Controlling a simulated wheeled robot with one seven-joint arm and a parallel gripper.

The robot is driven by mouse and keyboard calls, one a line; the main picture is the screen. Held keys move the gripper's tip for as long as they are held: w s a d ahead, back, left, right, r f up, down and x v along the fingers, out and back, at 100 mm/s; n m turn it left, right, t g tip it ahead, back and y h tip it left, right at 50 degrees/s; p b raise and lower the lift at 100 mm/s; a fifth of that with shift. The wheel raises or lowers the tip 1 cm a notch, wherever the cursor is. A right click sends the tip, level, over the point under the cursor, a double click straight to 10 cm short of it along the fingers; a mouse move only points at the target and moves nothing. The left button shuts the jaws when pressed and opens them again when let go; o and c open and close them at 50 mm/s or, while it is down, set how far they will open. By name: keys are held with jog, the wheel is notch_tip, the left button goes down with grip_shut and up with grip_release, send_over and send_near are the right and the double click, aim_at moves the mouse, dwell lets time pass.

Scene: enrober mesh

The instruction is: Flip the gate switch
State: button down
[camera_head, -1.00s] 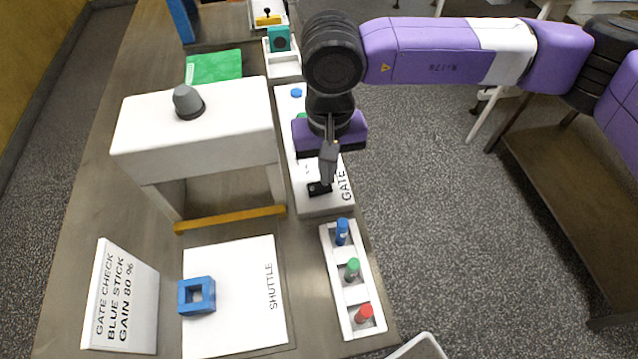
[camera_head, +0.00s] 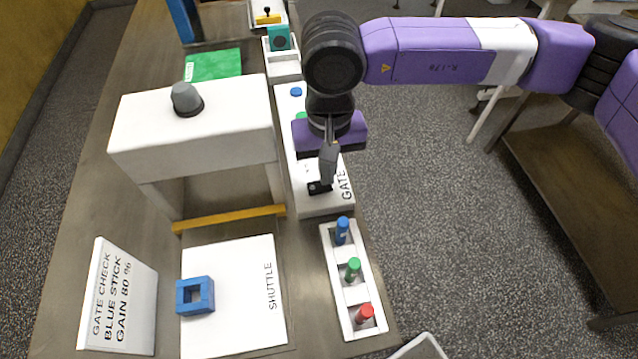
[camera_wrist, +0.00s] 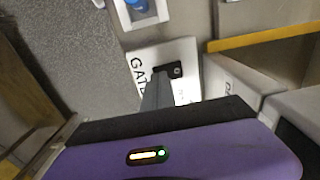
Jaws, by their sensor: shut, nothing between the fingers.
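The gate switch (camera_head: 316,189) is a small black part on the white panel marked GATE (camera_head: 335,205), at the panel's near end. My gripper (camera_head: 325,180) points down over it, with its shut, empty fingertips at or just above the switch. In the wrist view the fingers (camera_wrist: 157,95) reach to the black switch plate (camera_wrist: 172,69). The fingers hide most of the switch, so I cannot tell its lever position or whether they touch it.
A white gate frame with a grey dome (camera_head: 187,101) and yellow bar (camera_head: 228,218) stands left of the panel. A tray (camera_head: 337,290) with blue, green and red sticks lies nearer. A blue square block (camera_head: 195,296) sits on the SHUTTLE sheet (camera_head: 245,335). A sign (camera_head: 120,300) stands at left.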

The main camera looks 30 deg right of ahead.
jog(key=shift+f+b, duration=0.65)
jog(key=shift+b, duration=0.05)
dwell(0.4)
jog(key=shift+r+p, duration=1.1)
jog(key=shift+r, duration=2.45)
